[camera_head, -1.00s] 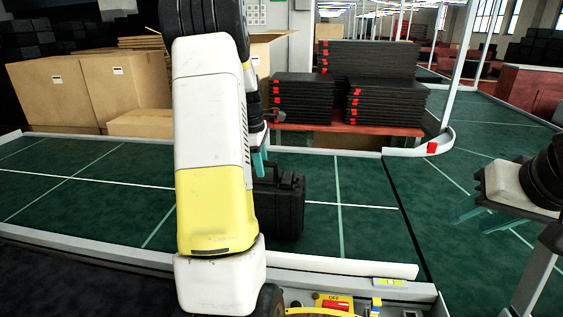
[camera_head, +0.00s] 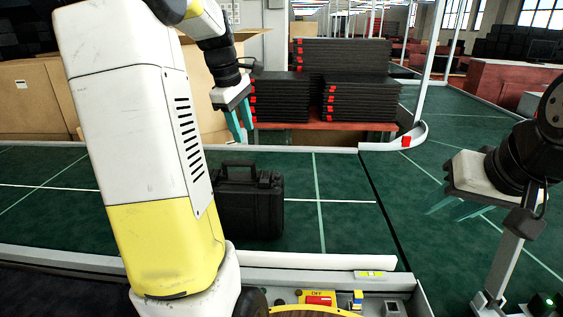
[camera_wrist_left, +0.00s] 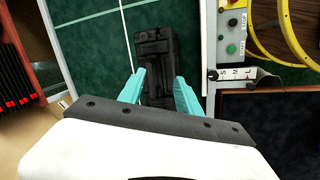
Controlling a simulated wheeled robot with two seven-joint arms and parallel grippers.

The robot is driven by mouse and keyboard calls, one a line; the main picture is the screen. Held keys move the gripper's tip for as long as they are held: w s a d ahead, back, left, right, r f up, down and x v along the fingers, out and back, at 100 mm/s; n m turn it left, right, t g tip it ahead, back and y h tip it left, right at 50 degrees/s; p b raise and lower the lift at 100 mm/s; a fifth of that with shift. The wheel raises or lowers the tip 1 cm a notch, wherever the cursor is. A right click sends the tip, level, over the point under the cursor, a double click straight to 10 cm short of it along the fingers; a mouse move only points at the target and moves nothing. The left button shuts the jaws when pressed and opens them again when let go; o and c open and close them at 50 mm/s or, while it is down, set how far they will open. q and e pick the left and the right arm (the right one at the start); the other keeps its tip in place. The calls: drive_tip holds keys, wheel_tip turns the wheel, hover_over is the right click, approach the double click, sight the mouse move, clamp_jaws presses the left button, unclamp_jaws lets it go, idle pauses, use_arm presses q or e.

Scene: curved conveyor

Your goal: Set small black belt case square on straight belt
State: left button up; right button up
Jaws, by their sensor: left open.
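The small black case (camera_head: 250,207) stands upright on the green straight belt (camera_head: 342,230), its handle on top, its left part hidden behind my left arm. My left gripper (camera_head: 242,124) is open and empty, with teal fingers pointing down, above the case in the head view. In the left wrist view, the case (camera_wrist_left: 154,62) lies beyond and between the two open fingertips (camera_wrist_left: 158,88), apart from them. My right gripper (camera_head: 456,209) is over the belt section at the right, its teal fingers apart with nothing between them.
Stacks of black flat cases (camera_head: 362,98) sit on a red table (camera_head: 330,128) behind the belt. Cardboard boxes (camera_head: 30,100) stand at the back left. A control panel with a red switch (camera_head: 320,299) is at the front edge. The belt right of the case is clear.

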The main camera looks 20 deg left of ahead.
use_arm(q)
drive_tip(key=s+d+f+m+t+h, duration=0.1)
drive_tip(key=s+d+m+t, duration=0.2)
drive_tip(key=s+d+m, duration=1.3)
drive_tip(key=s+m, duration=0.1)
drive_tip(key=s, duration=0.3)
drive_tip(key=shift+d+f, duration=0.15)
drive_tip(key=shift+d, duration=0.25)
drive_tip(key=shift+s, duration=0.15)
